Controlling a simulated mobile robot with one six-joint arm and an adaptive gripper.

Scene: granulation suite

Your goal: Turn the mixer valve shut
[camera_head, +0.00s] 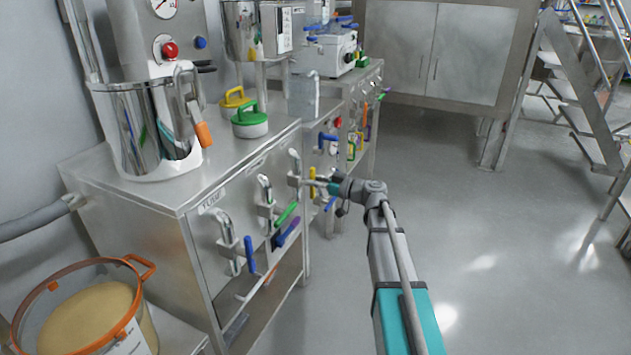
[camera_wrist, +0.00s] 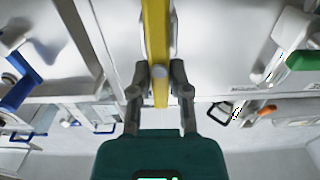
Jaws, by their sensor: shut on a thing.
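A valve lever with a yellow handle (camera_head: 312,174) is on the front of the steel bench, at the end of a row of chrome valves. In the wrist view the yellow handle (camera_wrist: 155,40) runs straight down between my fingers. My gripper (camera_head: 325,184) reaches it from the right; in the wrist view my gripper (camera_wrist: 160,85) is shut on the handle, a finger on each side. The valve body behind the handle is mostly hidden by it. I cannot read which valve is labelled mixer.
A blue-handled valve (camera_head: 249,254) and a green-handled valve (camera_head: 286,213) sit left along the same front. A steel pot (camera_head: 150,130) stands on the bench top. An orange-rimmed tub (camera_head: 60,276) is at lower left. The floor (camera_head: 490,240) to the right is clear.

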